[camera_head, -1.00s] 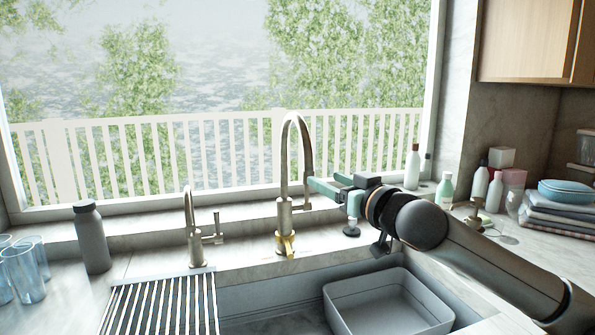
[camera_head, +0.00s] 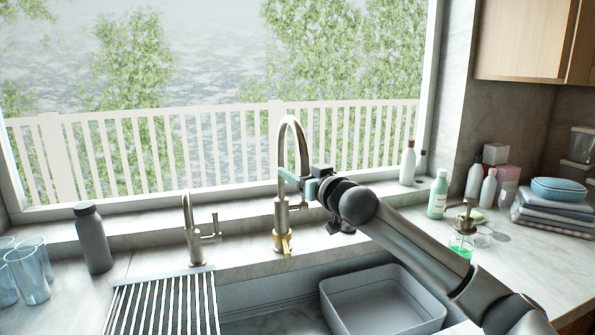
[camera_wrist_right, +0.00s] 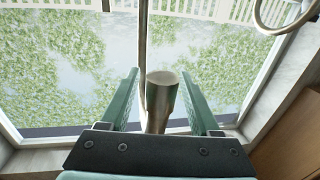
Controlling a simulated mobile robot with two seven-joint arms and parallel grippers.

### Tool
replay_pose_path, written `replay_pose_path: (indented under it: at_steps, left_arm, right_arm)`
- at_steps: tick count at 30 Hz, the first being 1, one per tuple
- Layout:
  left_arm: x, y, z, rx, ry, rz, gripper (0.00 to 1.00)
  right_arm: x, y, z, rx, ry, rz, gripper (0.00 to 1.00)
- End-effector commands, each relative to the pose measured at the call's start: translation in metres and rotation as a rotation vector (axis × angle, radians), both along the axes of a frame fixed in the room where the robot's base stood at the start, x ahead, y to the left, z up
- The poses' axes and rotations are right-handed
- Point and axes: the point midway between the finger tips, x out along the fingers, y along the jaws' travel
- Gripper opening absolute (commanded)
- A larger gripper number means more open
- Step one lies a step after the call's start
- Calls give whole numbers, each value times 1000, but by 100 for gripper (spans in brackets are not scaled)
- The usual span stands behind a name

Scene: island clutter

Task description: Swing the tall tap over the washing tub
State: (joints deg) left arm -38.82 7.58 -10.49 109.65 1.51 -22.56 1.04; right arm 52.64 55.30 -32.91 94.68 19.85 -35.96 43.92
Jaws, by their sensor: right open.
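The tall tap (camera_head: 281,214) stands upright behind the sink, with a high arched spout and a brass-coloured base. My right gripper (camera_head: 297,181) is at the tap's spout, level with its lower end. In the right wrist view its green fingers (camera_wrist_right: 158,80) are apart, with a metal tap part (camera_wrist_right: 161,100) between them. A gap shows beside it, so the fingers do not look closed on it. The grey washing tub (camera_head: 344,311) sits in the sink at the right, below my arm. My left gripper is not in view.
A smaller tap (camera_head: 191,232) and a slatted drying rack (camera_head: 164,303) are to the left. A grey bottle (camera_head: 93,240) and blue glasses (camera_head: 27,277) stand further left. Bottles (camera_head: 438,194) and folded towels (camera_head: 553,209) stand at the right. A window is behind.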

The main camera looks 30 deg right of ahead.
Motion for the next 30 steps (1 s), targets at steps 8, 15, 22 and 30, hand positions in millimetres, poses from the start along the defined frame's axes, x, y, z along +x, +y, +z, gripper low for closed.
replay_pose_path:
  at_steps: [8,15,22,30]
  left_arm:
    - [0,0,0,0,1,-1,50]
    - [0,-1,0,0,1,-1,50]
    - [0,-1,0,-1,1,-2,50]
    - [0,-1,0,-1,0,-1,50]
  right_arm:
    - [0,0,0,0,0,0,47]
    - [0,0,0,0,1,0,20]
    - [0,0,0,0,1,0,0]
    - [0,0,0,0,1,0,0]
